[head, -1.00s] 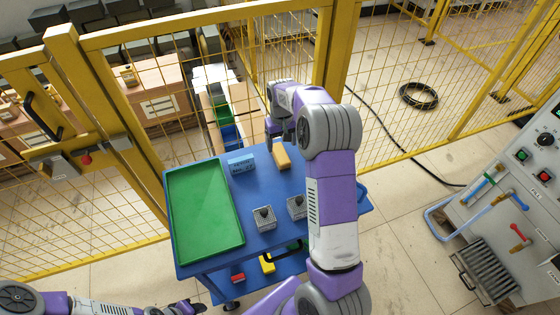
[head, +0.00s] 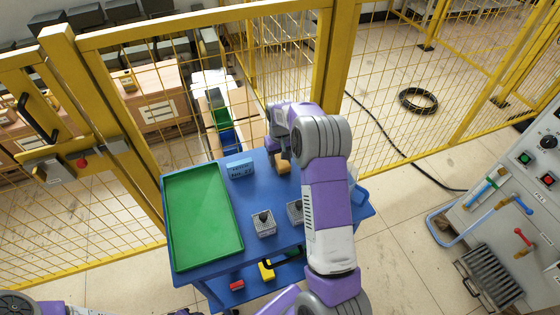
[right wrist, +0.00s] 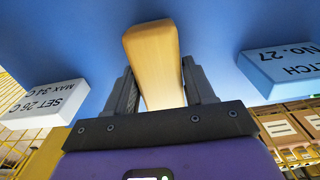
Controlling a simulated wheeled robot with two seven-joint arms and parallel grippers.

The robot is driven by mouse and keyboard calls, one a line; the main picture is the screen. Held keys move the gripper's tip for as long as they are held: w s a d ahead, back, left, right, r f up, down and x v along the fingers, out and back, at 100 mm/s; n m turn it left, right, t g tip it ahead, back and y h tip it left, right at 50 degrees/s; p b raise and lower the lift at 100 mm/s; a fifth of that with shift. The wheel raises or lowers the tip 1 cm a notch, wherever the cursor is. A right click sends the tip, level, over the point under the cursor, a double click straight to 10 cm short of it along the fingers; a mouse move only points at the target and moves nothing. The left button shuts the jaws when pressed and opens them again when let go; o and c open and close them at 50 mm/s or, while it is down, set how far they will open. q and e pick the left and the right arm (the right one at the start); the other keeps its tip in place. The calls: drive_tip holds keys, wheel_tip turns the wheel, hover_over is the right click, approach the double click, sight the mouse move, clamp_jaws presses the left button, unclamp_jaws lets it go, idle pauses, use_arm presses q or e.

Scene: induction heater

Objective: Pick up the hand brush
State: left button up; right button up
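The hand brush shows as a pale wooden bar (head: 284,168) on the blue cart top, mostly hidden under my right arm in the head view. In the right wrist view the wooden bar (right wrist: 155,62) runs down between the fingers of my right gripper (right wrist: 160,85). One finger stands at each side, very close to the wood; I see no clear grip on it. No bristles show. My right gripper (head: 283,160) is low over the back of the cart in the head view. My left arm is only at the bottom left edge, with its fingers barely in view.
The blue cart (head: 250,212) carries a green tray (head: 203,220), a blue labelled block (head: 239,169) and two grey metal blocks (head: 263,222). A white labelled block (right wrist: 45,103) lies left of the brush in the wrist view. Yellow fencing (head: 250,60) stands behind the cart.

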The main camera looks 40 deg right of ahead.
drive_tip(key=c, duration=0.6)
drive_tip(key=shift+o, duration=0.2)
wheel_tip(320, 180, up, 10)
drive_tip(key=p, duration=0.2)
drive_tip(key=shift+p, duration=0.35)
